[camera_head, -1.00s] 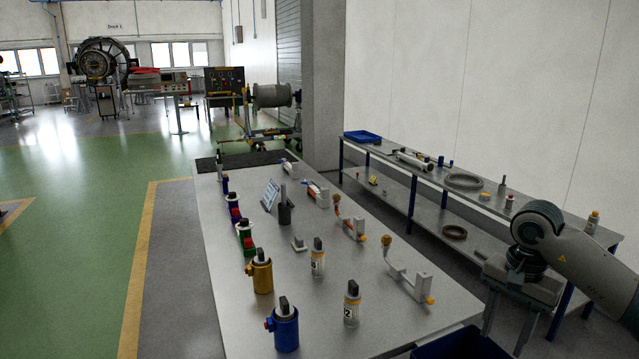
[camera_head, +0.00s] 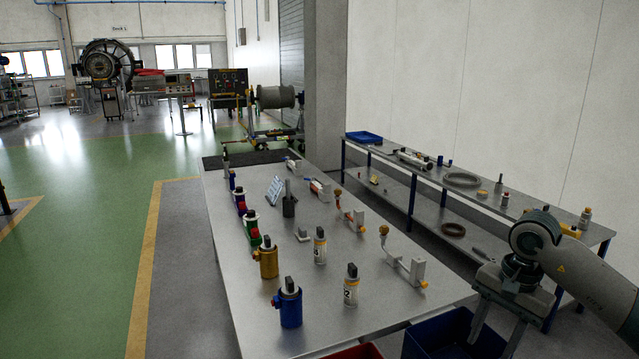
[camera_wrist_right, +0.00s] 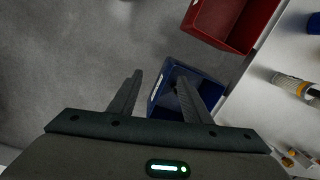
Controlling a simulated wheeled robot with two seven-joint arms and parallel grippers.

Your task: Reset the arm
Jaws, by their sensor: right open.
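My right arm comes in from the right in the head view, its gripper (camera_head: 500,312) pointing down beside the table's near right corner. In the right wrist view my right gripper (camera_wrist_right: 158,88) is open, its two fingers apart with nothing between them. A blue bin (camera_wrist_right: 158,98) lies below, partly behind the right-hand finger; it also shows in the head view (camera_head: 425,340). My left gripper is not in view.
The grey table (camera_head: 345,262) holds blue (camera_head: 290,308), gold (camera_head: 268,262) and green cylinders, white bottles (camera_head: 351,288) and handled fittings (camera_head: 410,268). A red bin (camera_wrist_right: 222,20) sits beside the blue one. A long bench (camera_head: 430,180) runs along the wall. Green floor is clear at left.

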